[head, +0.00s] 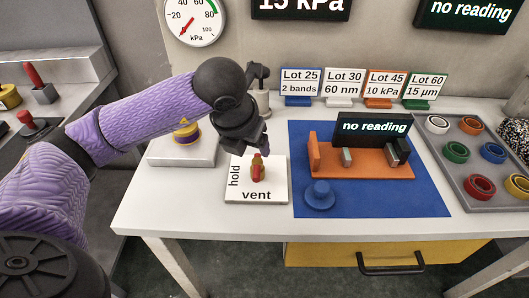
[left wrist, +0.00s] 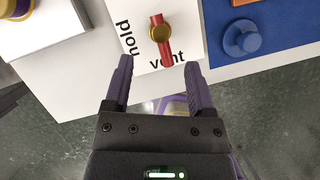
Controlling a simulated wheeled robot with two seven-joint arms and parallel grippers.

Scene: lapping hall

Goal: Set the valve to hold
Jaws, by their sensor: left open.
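The valve (head: 257,172) has a red handle on a brass hub and sits on a white plate (head: 275,188). The plate reads "hold" along its left side and "vent" along its front. In the left wrist view the valve handle (left wrist: 166,52) has its longer end toward the word "vent". My left gripper (head: 255,147) is above and just behind the valve in the head view. In the left wrist view its two fingers (left wrist: 158,68) are apart with nothing between them, and the handle lies ahead of the gap. My right gripper is not in view.
A blue mat (head: 430,202) with an orange fixture (head: 370,171) and a blue knobbed disc (head: 319,195) lies right of the plate. A grey box with a yellow button (head: 186,132) stands left. A pressure gauge (head: 194,18) hangs on the wall. The table front by the plate is clear.

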